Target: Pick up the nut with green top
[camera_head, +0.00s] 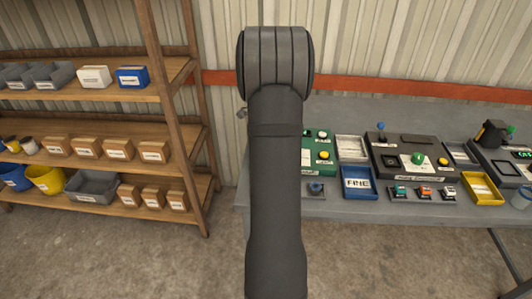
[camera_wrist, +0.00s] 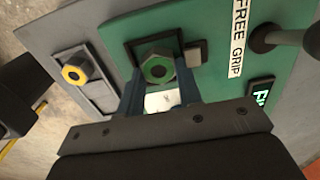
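In the wrist view, a dark hex nut with a green top (camera_wrist: 157,68) sits in a dark square frame on a green panel (camera_wrist: 112,35). My gripper (camera_wrist: 161,85) is open, with a blue-grey finger on each side of the nut's near edge. The gap between the fingers is about as wide as the nut, and I cannot tell if they touch it. In the head view my arm stands in front of this spot, and the gripper and the green-topped nut are hidden.
A yellow-topped nut (camera_wrist: 75,73) sits on a grey plate to the left in the wrist view. A black lever (camera_wrist: 275,38) stands at the right. In the head view, the grey bench (camera_head: 350,210) carries a blue tray (camera_head: 359,182); wooden shelves (camera_head: 100,95) stand left.

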